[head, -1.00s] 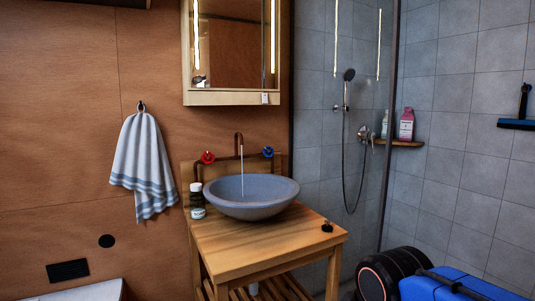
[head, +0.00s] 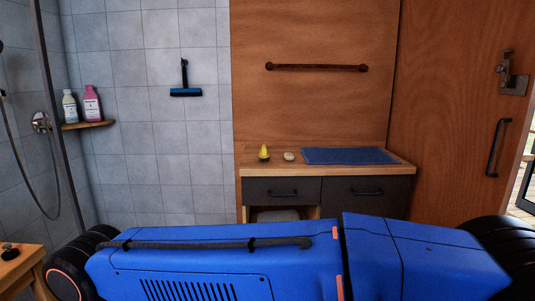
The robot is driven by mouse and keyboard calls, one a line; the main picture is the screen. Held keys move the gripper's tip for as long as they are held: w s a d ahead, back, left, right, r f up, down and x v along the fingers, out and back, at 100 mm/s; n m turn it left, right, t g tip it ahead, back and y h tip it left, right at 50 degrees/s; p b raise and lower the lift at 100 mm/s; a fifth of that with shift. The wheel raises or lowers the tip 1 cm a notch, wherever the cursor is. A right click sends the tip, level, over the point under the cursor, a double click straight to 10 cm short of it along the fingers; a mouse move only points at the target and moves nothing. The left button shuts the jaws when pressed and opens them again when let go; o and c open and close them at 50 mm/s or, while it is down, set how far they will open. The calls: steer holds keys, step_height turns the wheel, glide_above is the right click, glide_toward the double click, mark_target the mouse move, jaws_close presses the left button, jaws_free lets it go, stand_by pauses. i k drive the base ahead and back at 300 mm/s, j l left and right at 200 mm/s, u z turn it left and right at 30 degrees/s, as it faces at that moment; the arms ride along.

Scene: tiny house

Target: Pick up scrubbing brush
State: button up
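I cannot make out a scrubbing brush for certain. In the head view, a small yellow thing with a dark base (head: 264,153) stands upright on the wooden counter (head: 392,170); it is too small to tell what it is. A small pale rounded item (head: 289,156) lies just right of it. A black and blue squeegee-like tool (head: 185,85) hangs on the grey tiled wall. A small dark item (head: 10,249) sits on the wooden washstand at the lower left. My gripper is not in view.
A folded blue towel (head: 350,156) covers the counter's right part, above grey drawers (head: 283,191). A corner shelf (head: 90,125) holds a white bottle (head: 69,106) and a pink bottle (head: 92,104). A wooden door (head: 445,120) is at right. My blue body fills the foreground.

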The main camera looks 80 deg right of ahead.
mark_target(263, 153)
steer(key=l+z, duration=0.1)
steer(key=z, duration=0.9)
steer(key=i+l+z, duration=0.1)
steer(key=z, duration=0.35)
steer(key=k+j+z, duration=0.15)
steer(key=z, duration=0.75)
